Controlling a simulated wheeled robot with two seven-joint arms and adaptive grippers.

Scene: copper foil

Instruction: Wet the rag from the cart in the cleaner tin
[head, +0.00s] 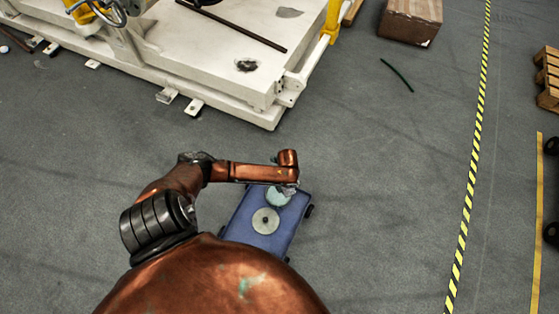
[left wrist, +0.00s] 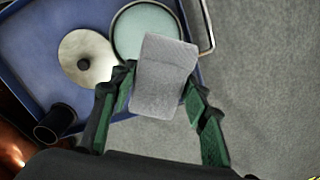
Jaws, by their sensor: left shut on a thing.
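My left gripper (left wrist: 158,98) is shut on a light grey rag (left wrist: 164,76). The rag stands out past the green fingers and covers the lower right part of the cleaner tin (left wrist: 140,30) in the left wrist view. The tin is round and open, with pale teal inside. I cannot tell whether the rag touches it. In the head view the tin (head: 277,199) sits on the blue cart (head: 275,240), partly under my left gripper (head: 288,189). The rag is not clear there. My right gripper is not in view.
A round metal disc with a dark knob (left wrist: 86,58) lies on the cart beside the tin. A black cylinder (left wrist: 54,124) is near the cart's edge. A metal handle (left wrist: 207,28) is at its side. A large white machine base (head: 200,50) stands beyond; the floor right of the cart is clear.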

